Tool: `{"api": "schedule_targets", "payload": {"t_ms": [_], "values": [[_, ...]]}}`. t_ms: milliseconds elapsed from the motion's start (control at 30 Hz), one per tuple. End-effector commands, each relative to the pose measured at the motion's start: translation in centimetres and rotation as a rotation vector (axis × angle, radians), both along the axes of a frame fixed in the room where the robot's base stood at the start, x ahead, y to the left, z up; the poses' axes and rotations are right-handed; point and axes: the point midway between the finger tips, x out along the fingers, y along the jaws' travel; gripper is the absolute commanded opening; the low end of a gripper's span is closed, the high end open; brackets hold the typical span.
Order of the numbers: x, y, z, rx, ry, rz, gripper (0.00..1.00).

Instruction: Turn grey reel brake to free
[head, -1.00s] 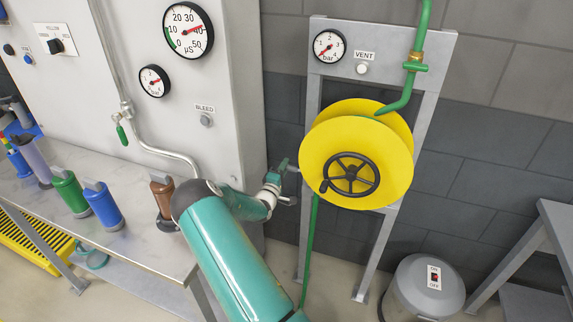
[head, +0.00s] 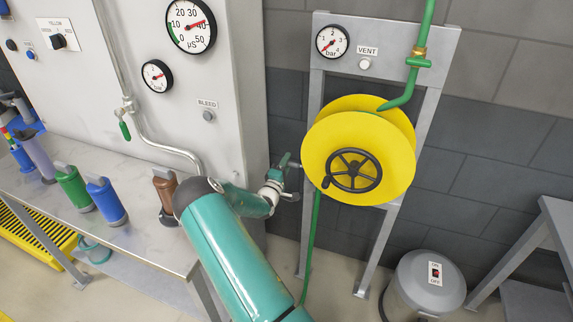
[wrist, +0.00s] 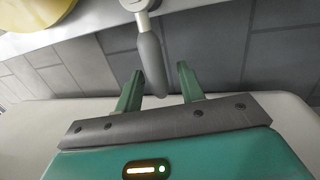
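The grey reel brake (wrist: 150,58) is a rounded lever on a pale metal pivot at the top of the wrist view. It hangs down between the two green fingers of my gripper (wrist: 158,88). The fingers stand apart, with gaps to the lever on both sides, the left one narrower. In the head view my gripper (head: 284,163) is at the left side of the yellow hose reel (head: 325,145). The brake is small and partly hidden there by the fingers. The reel has a dark spoked handwheel (head: 353,170) on its front.
A grey frame (head: 440,60) carries the reel, a gauge (head: 332,42) and a vent button (head: 365,64). A green hose (head: 317,215) hangs below the reel. A grey drum (head: 425,290) stands on the floor at right.

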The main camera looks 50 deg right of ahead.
Motion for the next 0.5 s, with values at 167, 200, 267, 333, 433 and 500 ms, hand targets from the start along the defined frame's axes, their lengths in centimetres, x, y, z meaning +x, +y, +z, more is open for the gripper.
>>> {"api": "schedule_targets", "payload": {"t_ms": [167,200,267,333,433,500], "values": [[-0.5,1.8,-0.4,0.001,0.002,0.002,0.39],[-0.7,2.4,-0.5,0.001,0.002,0.003,0.39],[-1.1,3.4,-0.8,0.001,0.002,0.003,0.39],[-1.5,4.5,-1.0,0.002,0.003,0.002,0.39],[-2.0,5.8,-1.3,0.001,0.002,0.002,0.39],[-2.2,6.5,-1.4,0.0,0.002,0.002,0.39]]}}
